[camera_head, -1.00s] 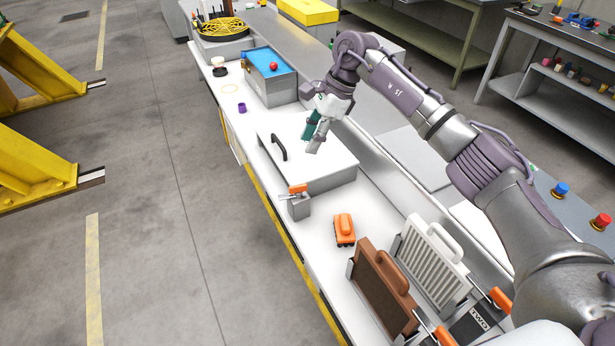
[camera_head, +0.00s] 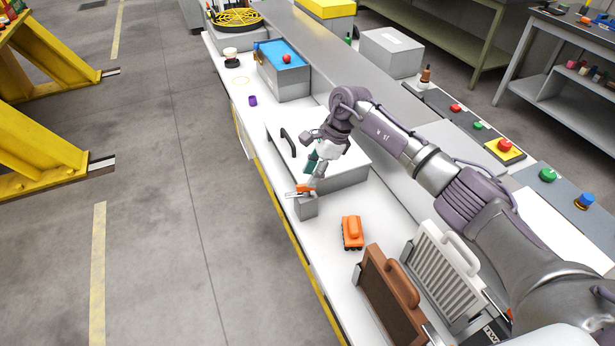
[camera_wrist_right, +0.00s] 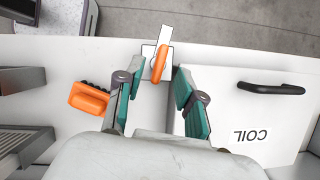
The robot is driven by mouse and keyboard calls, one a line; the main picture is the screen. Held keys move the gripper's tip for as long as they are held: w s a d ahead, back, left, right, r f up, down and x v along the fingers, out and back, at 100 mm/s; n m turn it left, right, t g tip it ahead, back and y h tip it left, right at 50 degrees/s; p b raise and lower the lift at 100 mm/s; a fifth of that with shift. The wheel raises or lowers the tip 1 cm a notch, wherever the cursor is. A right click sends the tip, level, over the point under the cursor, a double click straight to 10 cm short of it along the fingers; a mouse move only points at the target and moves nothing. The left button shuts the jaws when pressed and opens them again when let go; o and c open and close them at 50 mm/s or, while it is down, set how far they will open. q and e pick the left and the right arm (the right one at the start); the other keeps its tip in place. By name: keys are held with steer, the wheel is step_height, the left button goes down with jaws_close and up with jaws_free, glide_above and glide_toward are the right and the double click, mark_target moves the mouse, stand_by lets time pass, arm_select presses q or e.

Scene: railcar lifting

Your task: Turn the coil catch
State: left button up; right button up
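The coil catch has an orange handle (camera_head: 299,190) on a small grey block (camera_head: 306,208) at the near corner of the coil box. In the right wrist view the orange handle (camera_wrist_right: 159,63) lies between and just beyond the fingertips, with a pale flat bar beside it. My left gripper is out of view.
An orange toy-like block (camera_head: 352,233) sits on the bench near the catch. A brown panel (camera_head: 385,300) and a white ribbed panel (camera_head: 437,265) stand at the front. A purple cup (camera_head: 253,100) and a blue-topped box (camera_head: 282,80) are farther back.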

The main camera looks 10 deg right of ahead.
mark_target(300, 189)
steer(key=shift+x, duration=1.75)
jaws_close()
